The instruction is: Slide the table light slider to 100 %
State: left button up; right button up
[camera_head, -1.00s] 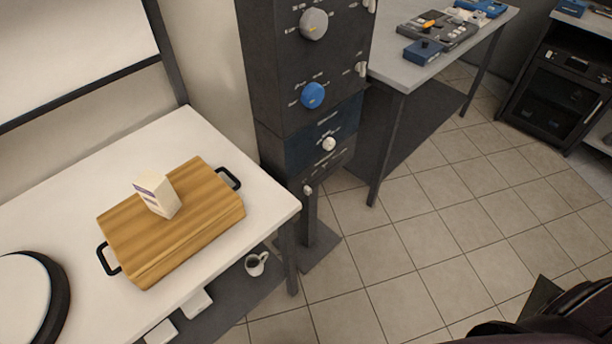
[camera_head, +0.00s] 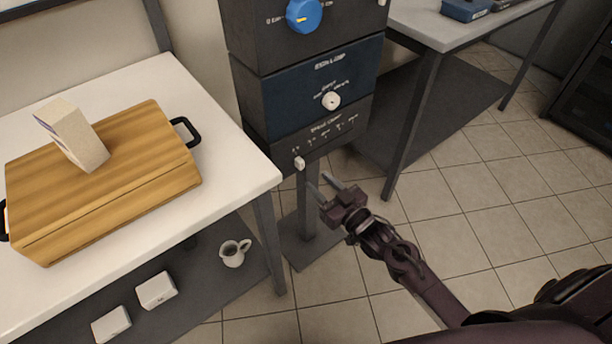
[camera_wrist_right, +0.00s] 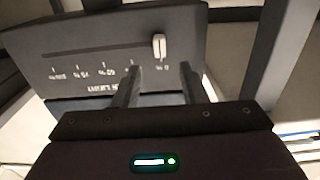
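The slider panel (camera_head: 322,134) is the lowest dark panel on the column, with a row of small tick labels. Its white slider knob (camera_head: 299,163) sits at the left end of the scale. In the right wrist view the panel (camera_wrist_right: 110,45) appears upside down, and the knob (camera_wrist_right: 159,47) stands by the 0 % mark. My right gripper (camera_head: 321,183) is in front of and just below the panel, open and empty. In the wrist view its two fingers (camera_wrist_right: 158,80) are apart, pointing toward the knob and seemingly short of it. My left gripper is not in view.
Above are a blue-faced panel with a white knob (camera_head: 330,100) and a blue dial (camera_head: 304,15). A white table (camera_head: 225,170) with a wooden board (camera_head: 130,185) and carton (camera_head: 75,135) stands left. A grey table (camera_head: 440,25) stands right. Tiled floor is free in front.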

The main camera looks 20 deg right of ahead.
aim_at(302, 166)
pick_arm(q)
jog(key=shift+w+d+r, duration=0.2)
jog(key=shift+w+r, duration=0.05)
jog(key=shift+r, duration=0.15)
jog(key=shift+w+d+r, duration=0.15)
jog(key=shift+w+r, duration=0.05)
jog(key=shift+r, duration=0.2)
pick_arm(e)
jog(key=x, duration=0.6)
jog(key=shift+w+a, duration=0.15)
jog(key=shift+w, duration=0.2)
grip_shut()
pick_arm(q)
jog(key=shift+b, duration=0.3)
